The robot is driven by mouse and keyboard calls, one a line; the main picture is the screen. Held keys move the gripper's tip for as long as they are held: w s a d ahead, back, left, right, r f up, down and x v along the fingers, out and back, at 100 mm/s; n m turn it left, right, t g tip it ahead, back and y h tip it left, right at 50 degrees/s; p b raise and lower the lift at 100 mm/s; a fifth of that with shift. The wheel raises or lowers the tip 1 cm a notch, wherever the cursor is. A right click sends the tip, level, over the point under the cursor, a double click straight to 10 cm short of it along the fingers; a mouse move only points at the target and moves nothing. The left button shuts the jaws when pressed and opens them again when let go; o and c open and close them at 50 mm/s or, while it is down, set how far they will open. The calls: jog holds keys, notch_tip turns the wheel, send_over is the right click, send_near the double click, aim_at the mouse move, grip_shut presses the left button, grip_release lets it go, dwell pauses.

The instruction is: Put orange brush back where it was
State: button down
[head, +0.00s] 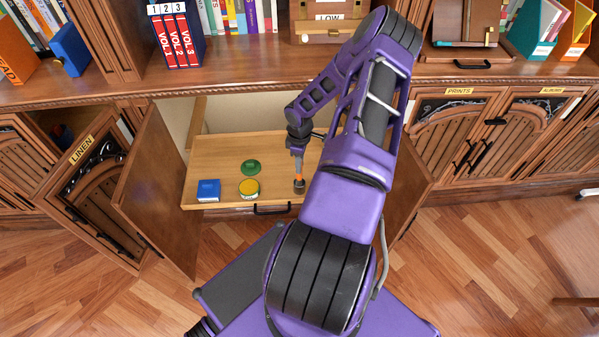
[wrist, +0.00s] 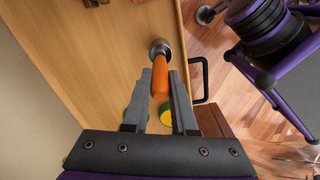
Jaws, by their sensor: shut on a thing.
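My gripper (head: 297,158) is shut on the orange brush (head: 298,172) at the right side of a pull-out wooden tray (head: 225,150). In the wrist view the orange brush (wrist: 161,84) sits between the two fingers of my gripper (wrist: 161,82). Its grey, dark-tipped head points away from the gripper, down toward the tray's front in the head view. I cannot tell whether the head touches the tray. My arm hides part of the tray's right side.
On the tray lie a blue box (head: 208,191), a green round piece (head: 250,166) and a yellow round tin (head: 249,189). Open cabinet doors flank the tray, the left one (head: 155,190) clear to see. A black handle (head: 271,209) is on the tray's front.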

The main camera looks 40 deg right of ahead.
notch_tip(320, 180, down, 4)
jog(key=shift+r, duration=0.15)
jog(key=c, duration=0.7)
grip_release()
jog(key=shift+r, duration=0.1)
notch_tip(320, 180, up, 12)
jog(key=shift+f+p, duration=0.1)
jog(key=shift+p, duration=0.5)
